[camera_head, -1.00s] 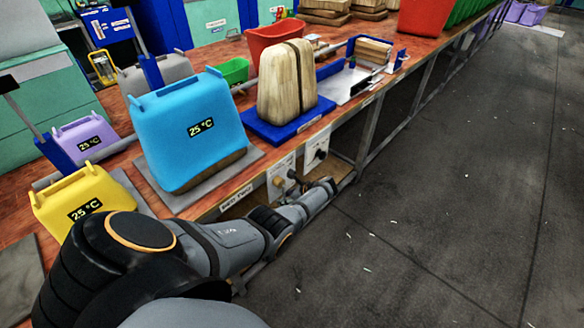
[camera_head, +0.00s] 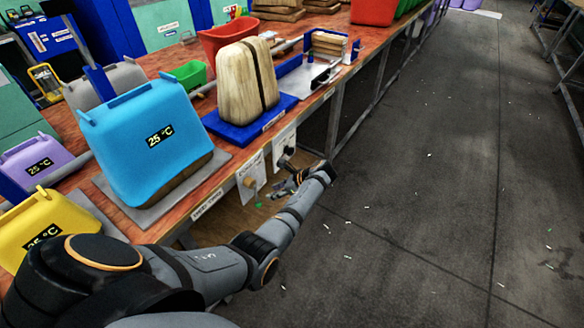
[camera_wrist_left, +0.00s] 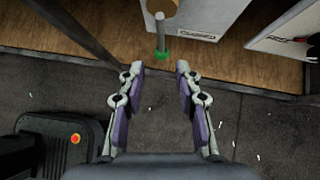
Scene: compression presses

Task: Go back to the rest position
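My left arm comes in from the bottom left in the head view, reaching along the front of the bench. My left gripper (camera_head: 285,187) is partly hidden at its end, beside the white panels under the bench edge. In the left wrist view my left gripper (camera_wrist_left: 160,70) is open, with its two fingers apart and nothing between them. A grey rod with a green tip (camera_wrist_left: 162,52) and a brown knob (camera_wrist_left: 162,7) shows just beyond the fingertips; I cannot tell any contact. My right gripper is in neither view.
Under the bench (camera_head: 190,205) are white panels (camera_head: 251,178) with knobs. On it stand a blue press cover (camera_head: 150,135), a yellow one (camera_head: 42,225), a purple one (camera_head: 35,165) and a beige block (camera_head: 245,80) on a blue base.

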